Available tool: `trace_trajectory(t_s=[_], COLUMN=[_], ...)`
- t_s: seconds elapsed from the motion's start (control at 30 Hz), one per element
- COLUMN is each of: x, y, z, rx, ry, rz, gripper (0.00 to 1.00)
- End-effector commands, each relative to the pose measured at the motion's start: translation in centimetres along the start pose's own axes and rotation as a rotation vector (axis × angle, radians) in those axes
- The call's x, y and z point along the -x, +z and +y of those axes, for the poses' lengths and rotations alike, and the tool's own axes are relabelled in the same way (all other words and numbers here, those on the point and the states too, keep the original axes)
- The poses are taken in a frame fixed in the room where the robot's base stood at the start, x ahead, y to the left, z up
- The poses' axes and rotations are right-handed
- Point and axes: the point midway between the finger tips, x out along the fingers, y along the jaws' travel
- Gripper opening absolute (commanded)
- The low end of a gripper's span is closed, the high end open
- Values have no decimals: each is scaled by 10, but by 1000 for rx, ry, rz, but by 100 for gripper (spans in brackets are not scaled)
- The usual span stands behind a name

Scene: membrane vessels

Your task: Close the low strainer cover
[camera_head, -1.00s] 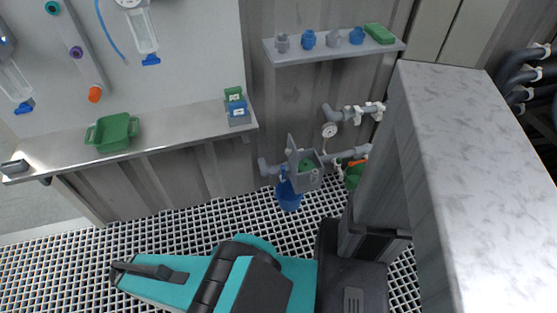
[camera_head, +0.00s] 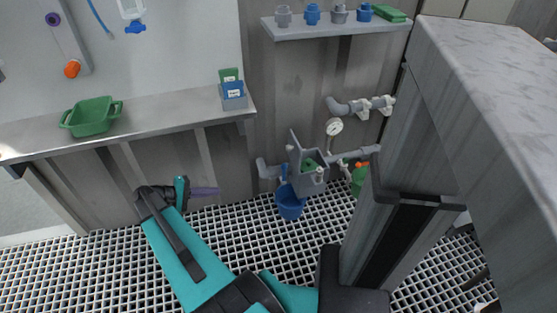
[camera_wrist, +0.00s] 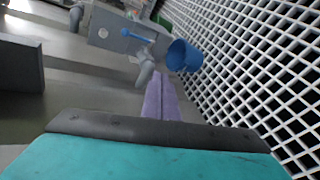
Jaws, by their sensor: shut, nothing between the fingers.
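The low strainer is a grey box (camera_head: 312,181) on the wall pipe, near the floor. Its grey cover (camera_head: 296,147) stands up, open, on the box's left side, and something green shows inside. In the wrist view the strainer (camera_wrist: 127,34) appears at the top, turned on its side, with a blue handle on it. My gripper (camera_head: 216,191) is shut and empty, left of the strainer and apart from it. Its purple fingers (camera_wrist: 161,98) point toward the strainer in the wrist view.
A blue bucket (camera_head: 290,203) hangs or stands under the strainer. A gauge (camera_head: 334,127) and pipes are on the wall above right. A grey column (camera_head: 385,235) and marble-topped counter (camera_head: 490,70) stand at right. The left shelf (camera_head: 170,128) holds a green tub (camera_head: 92,117). The grating left of the bucket is clear.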

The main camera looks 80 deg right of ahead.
Motion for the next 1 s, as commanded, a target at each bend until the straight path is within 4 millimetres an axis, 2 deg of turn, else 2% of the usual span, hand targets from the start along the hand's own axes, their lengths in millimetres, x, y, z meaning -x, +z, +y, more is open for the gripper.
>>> trace_trajectory(t_s=[0.03, 0.3, 0.5, 0.7, 1.0], x=[-19, -88, -116, -123, -123], y=[-10, -23, -19, -15, -14], z=[7, 87, 129, 143, 143], rx=[-35, -203, -278, -299, -298], ry=[32, 226, 324, 354, 353], rz=[-25, -148, -212, -231, -230], gripper=[0, 0, 0, 0, 0])
